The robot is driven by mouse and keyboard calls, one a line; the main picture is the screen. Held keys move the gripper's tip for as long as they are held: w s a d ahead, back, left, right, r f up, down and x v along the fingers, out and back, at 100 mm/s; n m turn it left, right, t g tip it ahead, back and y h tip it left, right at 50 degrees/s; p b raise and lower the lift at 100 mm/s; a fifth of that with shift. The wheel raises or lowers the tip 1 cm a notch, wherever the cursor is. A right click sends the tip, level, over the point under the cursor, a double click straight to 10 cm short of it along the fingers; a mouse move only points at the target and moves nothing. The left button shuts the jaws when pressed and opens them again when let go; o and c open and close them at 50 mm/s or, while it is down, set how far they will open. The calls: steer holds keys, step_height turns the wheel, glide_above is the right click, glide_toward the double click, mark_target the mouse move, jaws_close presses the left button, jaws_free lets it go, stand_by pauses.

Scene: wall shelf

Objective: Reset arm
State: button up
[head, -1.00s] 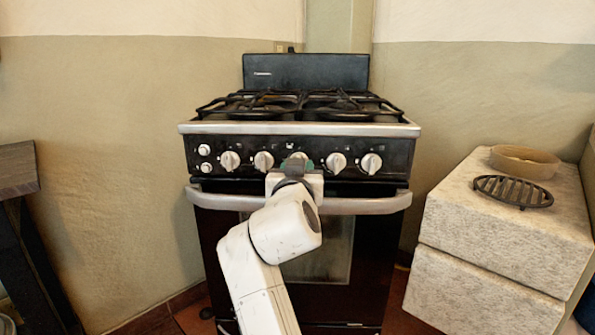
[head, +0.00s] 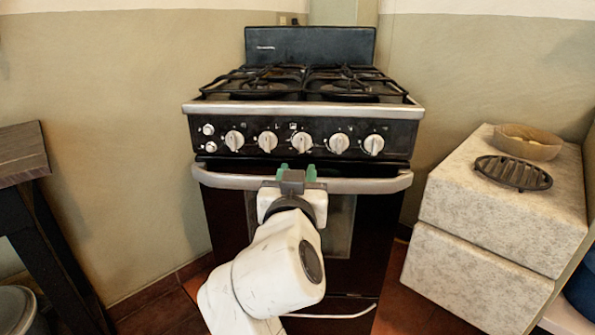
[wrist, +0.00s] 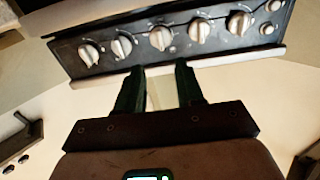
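My gripper (head: 297,172) is in front of the oven handle (head: 375,183), just below the stove's knob row in the head view. Its two green fingers stand apart with nothing between them. In the wrist view my gripper (wrist: 158,68) also shows open and empty, with the control panel (wrist: 180,40) beyond the fingertips. The black stove (head: 262,142) stands against the wall with its oven door closed. Whether the gripper touches the handle cannot be told.
A pale stone block (head: 500,215) on the right bears a bowl (head: 528,148) and a dark slatted grate (head: 513,172). A dark wooden table (head: 20,160) stands at the left, with a grey bin (head: 15,308) below it. Floor shows between table and stove.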

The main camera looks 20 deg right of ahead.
steer(key=s+d+f+n+g, duration=0.1)
steer(key=s+d+f+g, duration=0.3)
steer(key=f, duration=0.5)
steer(key=s+d+f+g+y, duration=0.1)
steer(key=s+d+f+g, duration=0.1)
steer(key=s+d+f, duration=0.5)
steer(key=s+d+f+n+g, duration=0.1)
steer(key=s+d+f+g, duration=0.15)
steer(key=f, duration=0.95)
steer(key=s+f+n+g+y, duration=0.1)
steer(key=s+f+g+y, duration=0.15)
steer(key=s+f, duration=0.45)
steer(key=s+d+f+g+y, duration=0.1)
steer(key=s+f+g, duration=0.15)
steer(key=s, duration=0.75)
steer(key=s+f+n+g+y, duration=0.1)
steer(key=s+f+g, duration=0.25)
steer(key=s, duration=0.55)
step_height(320, 180, up, 34)
steer(key=t+p, duration=0.1)
steer(key=p, duration=3.3)
steer(key=shift+w, duration=0.35)
steer(key=shift+f, duration=0.1)
